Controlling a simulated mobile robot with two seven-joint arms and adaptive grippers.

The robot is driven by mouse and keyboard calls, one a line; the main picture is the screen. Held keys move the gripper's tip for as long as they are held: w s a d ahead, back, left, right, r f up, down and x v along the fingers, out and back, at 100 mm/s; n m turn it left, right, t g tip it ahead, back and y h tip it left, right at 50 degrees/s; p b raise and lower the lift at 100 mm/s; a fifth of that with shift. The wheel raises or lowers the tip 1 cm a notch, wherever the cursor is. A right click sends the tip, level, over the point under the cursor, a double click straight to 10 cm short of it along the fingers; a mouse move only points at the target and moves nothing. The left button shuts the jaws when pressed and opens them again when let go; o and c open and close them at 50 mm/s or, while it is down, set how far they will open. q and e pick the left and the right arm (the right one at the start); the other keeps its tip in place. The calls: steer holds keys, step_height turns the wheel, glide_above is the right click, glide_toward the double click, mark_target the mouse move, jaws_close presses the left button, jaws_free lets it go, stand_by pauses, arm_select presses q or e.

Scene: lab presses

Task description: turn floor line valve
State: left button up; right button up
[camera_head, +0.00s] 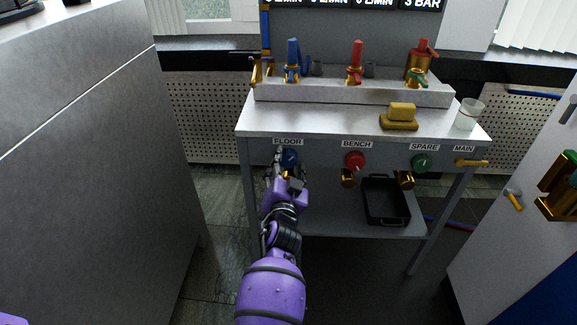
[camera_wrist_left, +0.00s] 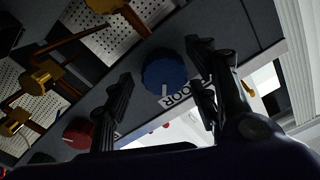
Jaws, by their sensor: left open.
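The floor line valve is a round blue knob (camera_head: 290,157) on the front panel of the bench, under the FLOOR label (camera_head: 288,142). In the left wrist view the blue knob (camera_wrist_left: 165,72) shows a white pointer mark, beside the FLOOR lettering (camera_wrist_left: 187,93). My left gripper (camera_head: 287,170) is right at the knob and partly covers it in the head view. In the left wrist view its fingers (camera_wrist_left: 160,80) are spread, one on each side of the knob. I cannot tell whether they touch it. My right gripper is not in view.
To the right on the panel are a red BENCH knob (camera_head: 355,160), a green SPARE knob (camera_head: 421,162) and a brass MAIN lever (camera_head: 471,162). A yellow block (camera_head: 401,114) and a cup (camera_head: 468,114) stand on top. A black tray (camera_head: 386,200) is below. A grey cabinet (camera_head: 90,170) stands left.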

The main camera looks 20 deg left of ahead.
arm_select(q)
steer(key=shift+w+a, duration=0.15)
steer(key=shift+w, duration=0.25)
steer(key=c, duration=1)
steer(key=shift+c, duration=0.4)
steer(key=o, duration=1.1)
steer(key=shift+s, duration=0.1)
